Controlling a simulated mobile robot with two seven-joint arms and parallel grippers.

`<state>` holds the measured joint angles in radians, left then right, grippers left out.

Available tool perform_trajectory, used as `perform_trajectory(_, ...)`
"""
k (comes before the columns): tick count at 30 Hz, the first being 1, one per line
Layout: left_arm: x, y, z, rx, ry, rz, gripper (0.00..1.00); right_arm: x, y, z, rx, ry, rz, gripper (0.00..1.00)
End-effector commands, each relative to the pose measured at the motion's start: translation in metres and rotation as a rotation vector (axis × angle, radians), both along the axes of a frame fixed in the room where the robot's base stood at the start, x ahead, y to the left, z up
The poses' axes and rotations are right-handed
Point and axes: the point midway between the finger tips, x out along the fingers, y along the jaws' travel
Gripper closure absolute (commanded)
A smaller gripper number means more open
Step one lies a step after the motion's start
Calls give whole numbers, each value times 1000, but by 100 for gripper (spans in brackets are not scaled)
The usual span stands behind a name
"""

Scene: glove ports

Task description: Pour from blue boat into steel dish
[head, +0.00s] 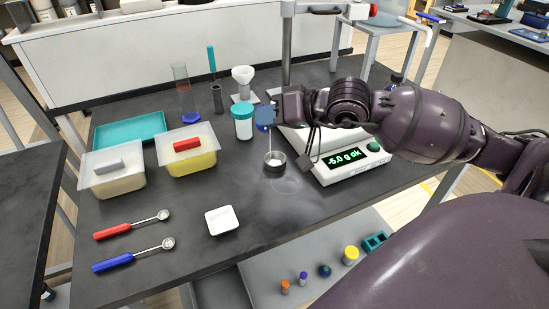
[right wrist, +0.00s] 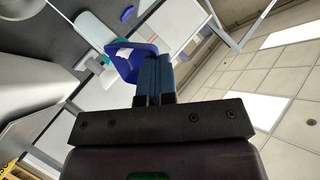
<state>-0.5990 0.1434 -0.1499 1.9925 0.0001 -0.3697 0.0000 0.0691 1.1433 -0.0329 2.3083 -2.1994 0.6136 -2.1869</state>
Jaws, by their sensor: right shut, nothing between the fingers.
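The blue boat (right wrist: 128,62) is a dark blue scoop shape with something white in it, in the right wrist view. It shows just beyond the fingertips of my right gripper (right wrist: 158,75), tilted. In the head view my right gripper (head: 265,114) is shut above the table; the boat (head: 262,127) is mostly hidden behind its fingertips. The small round steel dish (head: 275,167) stands below on the dark table, with white material inside. A thin pale streak runs from near the boat down to the dish. My left gripper is not in view.
A balance (head: 350,173) reading -5.0 g stands right of the dish. A teal-lidded jar (head: 243,126) is close to the left of my gripper. Two lidded tubs (head: 190,163), a white square boat (head: 222,220) and two spoons (head: 130,229) lie further left.

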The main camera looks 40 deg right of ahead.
Motion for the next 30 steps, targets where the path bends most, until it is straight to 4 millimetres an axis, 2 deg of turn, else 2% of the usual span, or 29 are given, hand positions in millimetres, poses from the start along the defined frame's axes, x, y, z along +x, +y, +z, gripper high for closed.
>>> perform_trajectory(12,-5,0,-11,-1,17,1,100,-2,-2,-2,51,-40,-1,100)
perform_trajectory(30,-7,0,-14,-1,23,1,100,-3,-4,-1,69,-59,-2,100)
